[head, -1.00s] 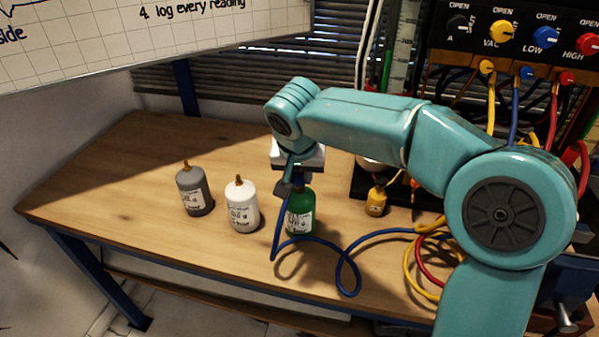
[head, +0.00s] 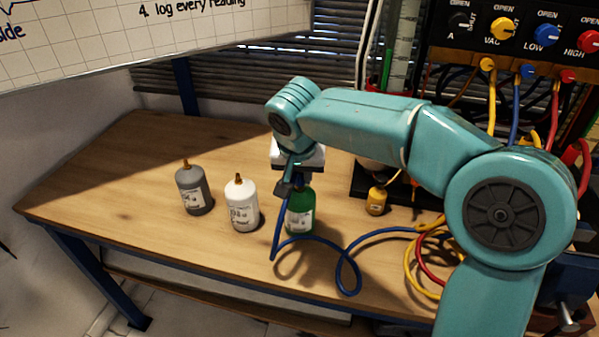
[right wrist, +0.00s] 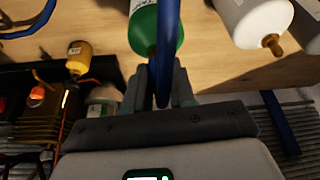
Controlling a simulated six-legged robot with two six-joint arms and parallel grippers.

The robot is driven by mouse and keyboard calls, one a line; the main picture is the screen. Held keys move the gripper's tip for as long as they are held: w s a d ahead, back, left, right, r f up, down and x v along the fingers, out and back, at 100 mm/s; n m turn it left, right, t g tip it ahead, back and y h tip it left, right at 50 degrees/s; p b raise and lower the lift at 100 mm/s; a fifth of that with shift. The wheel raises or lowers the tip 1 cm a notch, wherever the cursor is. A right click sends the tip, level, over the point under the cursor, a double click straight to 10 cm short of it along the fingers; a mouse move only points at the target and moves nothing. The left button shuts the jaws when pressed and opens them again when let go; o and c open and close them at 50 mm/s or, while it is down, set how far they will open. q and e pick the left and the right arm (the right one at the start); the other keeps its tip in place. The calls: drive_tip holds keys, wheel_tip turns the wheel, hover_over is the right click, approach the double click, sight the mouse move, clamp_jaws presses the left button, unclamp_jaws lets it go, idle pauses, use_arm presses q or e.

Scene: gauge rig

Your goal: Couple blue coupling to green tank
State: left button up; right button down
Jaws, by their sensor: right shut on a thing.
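The green tank (head: 301,212) stands upright on the bench, right of the white tank. It also shows in the right wrist view (right wrist: 145,27), close beyond the fingers. My right gripper (head: 291,186) is directly above the green tank, pointing down, shut on the blue coupling at the end of the blue hose (head: 352,275). In the right wrist view the blue hose (right wrist: 168,45) runs between the fingers (right wrist: 163,85) and across the tank. The coupling is mostly hidden by the fingers, and I cannot tell whether it touches the tank's top. My left gripper is not in view.
A white tank (head: 242,206) and a grey tank (head: 194,191) stand left of the green one. A small yellow bottle (head: 376,201) stands to the right. Yellow and red hoses (head: 425,262) lie coiled at the right. The valve panel (head: 520,32) is behind. The bench's left part is clear.

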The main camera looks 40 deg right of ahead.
drive_tip(key=c, duration=0.5)
unclamp_jaws()
drive_tip(key=shift+c, duration=0.2)
drive_tip(key=p+v, duration=0.2)
drive_tip(key=v, duration=1.4)
drive_tip(key=shift+p, duration=0.4)
drive_tip(key=shift+s+a+r, duration=0.1)
drive_tip(key=shift+s+r, duration=0.05)
drive_tip(key=shift+s, duration=0.1)
